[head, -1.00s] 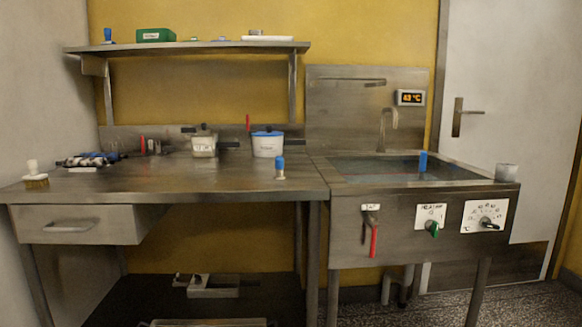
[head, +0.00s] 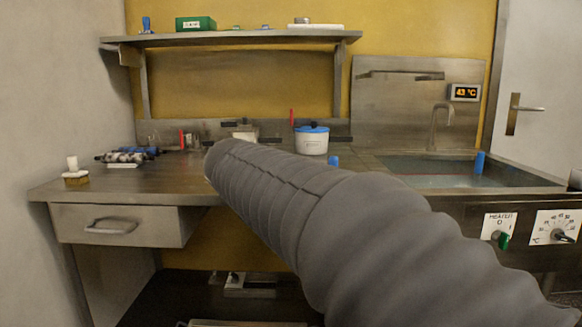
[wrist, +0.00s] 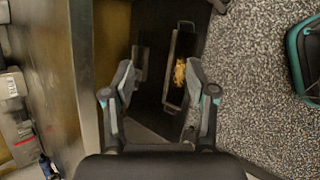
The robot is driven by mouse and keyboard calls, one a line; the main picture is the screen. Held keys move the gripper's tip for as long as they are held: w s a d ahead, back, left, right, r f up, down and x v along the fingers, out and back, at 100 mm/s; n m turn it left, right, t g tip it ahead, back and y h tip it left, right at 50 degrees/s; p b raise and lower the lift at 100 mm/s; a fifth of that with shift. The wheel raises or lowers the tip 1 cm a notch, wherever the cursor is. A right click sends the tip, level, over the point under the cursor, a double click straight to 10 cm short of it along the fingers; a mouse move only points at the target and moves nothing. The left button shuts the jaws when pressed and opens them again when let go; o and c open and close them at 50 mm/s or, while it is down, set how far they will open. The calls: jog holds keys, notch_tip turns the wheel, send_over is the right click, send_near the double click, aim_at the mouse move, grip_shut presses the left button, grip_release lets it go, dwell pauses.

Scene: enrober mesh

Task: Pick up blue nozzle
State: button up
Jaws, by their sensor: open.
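A small nozzle-like piece with a blue top (head: 333,161) stands on the steel worktop (head: 130,183), mostly hidden behind my arm. Another blue piece (head: 146,24) stands at the left of the upper shelf, and a blue upright cylinder (head: 480,162) stands at the sink basin. I cannot tell which one is the blue nozzle. In the wrist view my gripper (wrist: 160,70) is open and empty, with its fingers apart above the floor and lower shelf area. In the head view my arm hides the gripper.
A white pot with a blue lid (head: 311,139) stands at the back of the worktop. The sink (head: 420,168) is to the right. In the wrist view a tray with yellowish contents (wrist: 180,75) and a teal-edged container (wrist: 296,58) show.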

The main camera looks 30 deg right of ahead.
jog(key=w+d+r+n+h, duration=0.2)
jog(key=w+d+r, duration=0.1)
jog(key=w+d+r+n+g+h, duration=0.1)
jog(key=w+d+r+n+h, duration=0.1)
jog(key=w+d+r, duration=0.1)
jog(key=w+d+r+n+g+h, duration=0.1)
jog(key=w+d+r+n, duration=0.2)
jog(key=w+r, duration=0.2)
jog(key=shift+w+d+h+p, duration=0.25)
jog(key=shift+d+h+p, duration=0.05)
jog(key=shift+h+p, duration=0.1)
jog(key=shift+w+d+r+n, duration=0.1)
jog(key=shift+w+d+n, duration=0.05)
jog(key=shift+d+n, duration=0.15)
jog(key=x, duration=0.8)
jog(key=shift+d, duration=0.2)
jog(key=shift+b+x, duration=0.35)
jog(key=shift+x, duration=2.25)
grip_shut()
